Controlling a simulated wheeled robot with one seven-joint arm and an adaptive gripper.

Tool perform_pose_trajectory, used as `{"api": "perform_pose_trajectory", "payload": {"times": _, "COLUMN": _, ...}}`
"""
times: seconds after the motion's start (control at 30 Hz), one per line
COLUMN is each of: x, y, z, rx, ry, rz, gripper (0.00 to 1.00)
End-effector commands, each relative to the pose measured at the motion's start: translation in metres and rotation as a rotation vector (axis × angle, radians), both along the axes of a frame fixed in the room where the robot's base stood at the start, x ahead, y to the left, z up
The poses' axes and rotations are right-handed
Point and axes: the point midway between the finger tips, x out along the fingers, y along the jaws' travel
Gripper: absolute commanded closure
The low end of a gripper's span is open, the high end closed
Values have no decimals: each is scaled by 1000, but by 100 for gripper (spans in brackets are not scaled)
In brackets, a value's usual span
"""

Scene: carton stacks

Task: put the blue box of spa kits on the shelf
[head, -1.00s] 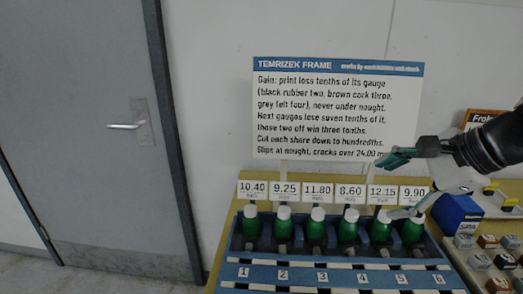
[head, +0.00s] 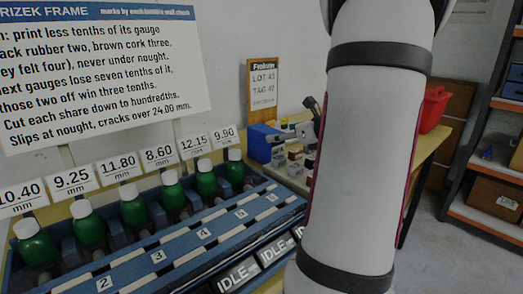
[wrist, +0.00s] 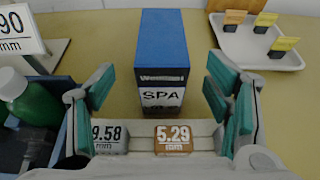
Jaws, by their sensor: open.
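The blue box labelled SPA (wrist: 161,60) stands upright on the yellowish table in the wrist view. It also shows in the head view (head: 261,144), beyond the end of the green bottle frame. My gripper (wrist: 162,88) is open, with one teal-padded finger to the left and one to the right of the box. Gaps show between both fingers and the box. My white arm hides much of the middle of the head view, and the gripper is not clearly visible there. A shelf rack with orange edges (head: 484,221) stands at the far right.
A blue frame (head: 190,243) with green bottles and number cards fills the left. Tags reading 9.58 and 5.29 (wrist: 173,138) lie just in front of the box. A white tray (wrist: 282,62) is right of it. A red bin (head: 433,108) stands behind my arm.

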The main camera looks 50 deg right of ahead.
Motion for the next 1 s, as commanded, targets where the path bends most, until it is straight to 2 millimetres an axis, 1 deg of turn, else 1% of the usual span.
{"api": "perform_pose_trajectory", "payload": {"times": 0.03, "x": 10, "y": -2, "z": -6, "rx": 0, "ry": 0, "rz": 2, "gripper": 28}}
{"api": "perform_pose_trajectory", "payload": {"times": 0.1, "x": 19, "y": -4, "z": -10, "rx": 0, "ry": 0, "rz": 2, "gripper": 28}}
{"api": "perform_pose_trajectory", "payload": {"times": 0.2, "x": 29, "y": -6, "z": -13, "rx": -1, "ry": 0, "rz": 3, "gripper": 28}}
{"api": "perform_pose_trajectory", "payload": {"times": 0.37, "x": 37, "y": -9, "z": -15, "rx": -1, "ry": 0, "rz": 2, "gripper": 28}}
{"api": "perform_pose_trajectory", "payload": {"times": 0.43, "x": 44, "y": -11, "z": -17, "rx": -2, "ry": -1, "rz": 3, "gripper": 28}}
{"api": "perform_pose_trajectory", "payload": {"times": 0.6, "x": 67, "y": -19, "z": -23, "rx": -2, "ry": 0, "rz": 3, "gripper": 28}}
{"api": "perform_pose_trajectory", "payload": {"times": 0.7, "x": 77, "y": -21, "z": -27, "rx": -2, "ry": 0, "rz": 4, "gripper": 28}}
{"api": "perform_pose_trajectory", "payload": {"times": 0.83, "x": 83, "y": -23, "z": -29, "rx": -1, "ry": 1, "rz": 2, "gripper": 28}}
{"api": "perform_pose_trajectory", "payload": {"times": 1.0, "x": 83, "y": -23, "z": -28, "rx": -1, "ry": 1, "rz": 2, "gripper": 28}}
